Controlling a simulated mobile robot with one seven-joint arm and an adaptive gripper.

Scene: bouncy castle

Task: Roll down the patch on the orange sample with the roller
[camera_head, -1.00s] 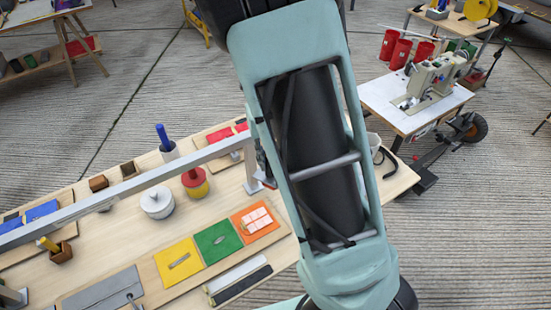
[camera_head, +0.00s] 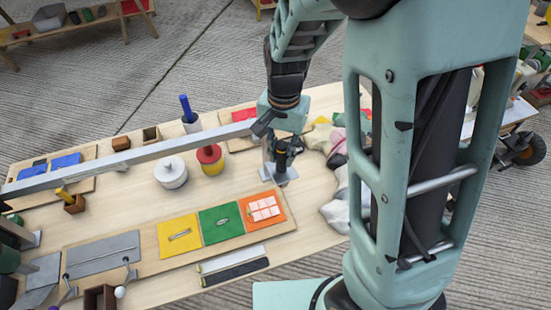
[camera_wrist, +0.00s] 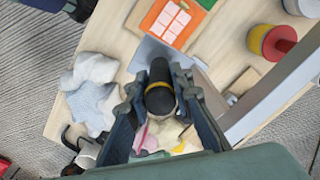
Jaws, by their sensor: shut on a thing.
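The orange sample (camera_head: 279,218) lies on the front board at the right end of a row of coloured squares. A pale patch (camera_head: 264,208) of several small squares is on it; the patch also shows in the wrist view (camera_wrist: 171,22). My gripper (camera_head: 281,148) is behind and slightly right of the sample, apart from it. It is shut on an upright black handle with a yellow band (camera_wrist: 159,92), seemingly the roller's. The handle is over a small grey plate (camera_head: 290,173); its lower end is hidden, so I cannot tell whether they touch.
A long grey rail (camera_head: 130,152) crosses above the table, close to my gripper. A white round pot (camera_head: 171,174) and a red-and-yellow can (camera_head: 211,160) stand behind the samples. Crumpled cloths (camera_head: 338,205) lie to the right. Green (camera_head: 221,224) and yellow (camera_head: 179,236) squares lie left of the orange one.

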